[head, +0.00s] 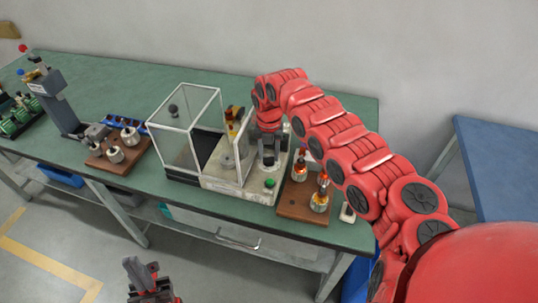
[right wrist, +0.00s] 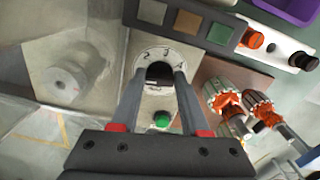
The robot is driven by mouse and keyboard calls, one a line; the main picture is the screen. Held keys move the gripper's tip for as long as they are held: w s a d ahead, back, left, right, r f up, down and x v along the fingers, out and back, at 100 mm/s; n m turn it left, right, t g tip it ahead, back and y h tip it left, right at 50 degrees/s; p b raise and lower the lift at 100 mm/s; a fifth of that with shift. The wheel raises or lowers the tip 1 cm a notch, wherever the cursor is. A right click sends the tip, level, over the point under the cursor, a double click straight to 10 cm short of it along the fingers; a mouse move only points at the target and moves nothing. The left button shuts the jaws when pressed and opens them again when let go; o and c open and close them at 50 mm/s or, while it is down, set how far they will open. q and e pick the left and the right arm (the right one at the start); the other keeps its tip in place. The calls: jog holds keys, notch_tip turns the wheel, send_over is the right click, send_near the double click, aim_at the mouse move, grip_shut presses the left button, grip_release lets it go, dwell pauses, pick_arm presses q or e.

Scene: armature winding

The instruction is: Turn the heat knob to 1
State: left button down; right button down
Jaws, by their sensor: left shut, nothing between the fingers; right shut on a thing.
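The black heat knob (right wrist: 159,73) sits on a pale round dial, and the numbers 2, 3 and 4 show along its far edge. My right gripper (right wrist: 160,80) is shut on the knob, one finger on each side. The fingers hide part of the dial, and I cannot read the knob's pointer. In the head view my right gripper (head: 268,160) reaches down onto the pale machine (head: 235,184). My left gripper (head: 145,280) is shut and empty, low in front of the table.
A green button (right wrist: 162,119) is close to the knob. A clear framed guard (head: 185,130) stands left of the machine. A brown board (head: 292,212) with wound armatures is to its right; another wooden board (head: 118,165) with parts is at left. The green table (head: 110,85) is clear at the back.

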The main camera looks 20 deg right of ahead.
dwell(0.3)
jog(key=shift+c, duration=2)
grip_release()
notch_tip(320, 180, up, 18)
jog(key=b, duration=0.2)
jog(key=shift+f, duration=0.25)
jog(key=shift+s+f, duration=0.1)
